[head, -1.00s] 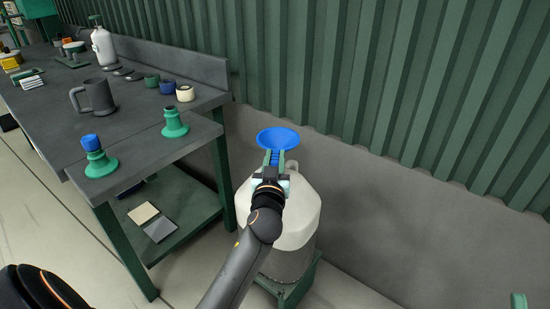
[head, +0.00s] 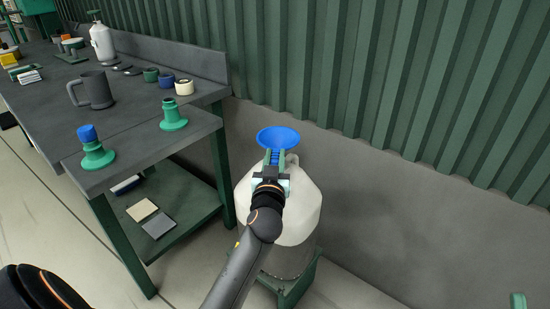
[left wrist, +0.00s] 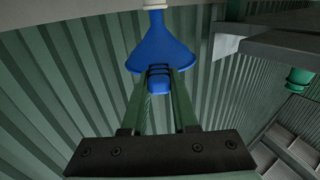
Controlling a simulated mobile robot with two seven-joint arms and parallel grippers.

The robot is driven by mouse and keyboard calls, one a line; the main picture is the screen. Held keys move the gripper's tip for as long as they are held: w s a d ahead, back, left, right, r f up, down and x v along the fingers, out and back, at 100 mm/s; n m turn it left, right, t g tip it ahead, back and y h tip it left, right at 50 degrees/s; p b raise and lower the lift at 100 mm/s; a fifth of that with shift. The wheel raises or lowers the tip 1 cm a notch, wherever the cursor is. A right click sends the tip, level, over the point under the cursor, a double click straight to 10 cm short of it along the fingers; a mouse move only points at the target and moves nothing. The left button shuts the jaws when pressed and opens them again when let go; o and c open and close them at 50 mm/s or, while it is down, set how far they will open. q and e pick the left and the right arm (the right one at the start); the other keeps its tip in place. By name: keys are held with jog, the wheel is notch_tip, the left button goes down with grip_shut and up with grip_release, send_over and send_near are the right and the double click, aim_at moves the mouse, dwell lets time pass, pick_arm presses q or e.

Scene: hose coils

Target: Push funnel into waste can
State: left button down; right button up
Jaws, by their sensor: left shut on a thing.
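The blue funnel (head: 278,138) is held upright, wide mouth up, at the top of the white waste can (head: 308,208). My left gripper (head: 275,156) is shut on it, its green fingers around the ribbed blue grip. In the left wrist view the funnel (left wrist: 160,52) has its spout at a white neck at the top edge, where the can (left wrist: 150,3) just shows. How deep the spout sits is cut off there. The left fingertips (left wrist: 159,74) close on the grip. A green tip of my right gripper (head: 518,301) shows at the bottom right corner; its jaws are mostly out of frame.
The can stands on a green-framed stand (head: 292,290). A dark workbench (head: 140,131) at left carries a grey mug (head: 94,90), green stepped holders (head: 173,116) and small cups. A ribbed green wall (head: 390,80) runs close behind. The floor at lower right is clear.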

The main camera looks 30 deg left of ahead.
pick_arm(q)
jog(key=shift+f, duration=0.3)
jog(key=c, duration=1)
grip_release()
jog(key=o, duration=0.4)
jog(key=shift+r, duration=0.1)
jog(key=shift+s+d, duration=0.2)
jog(key=shift+s, duration=0.1)
jog(key=shift+s+d, duration=0.35)
jog(key=shift+s, duration=0.3)
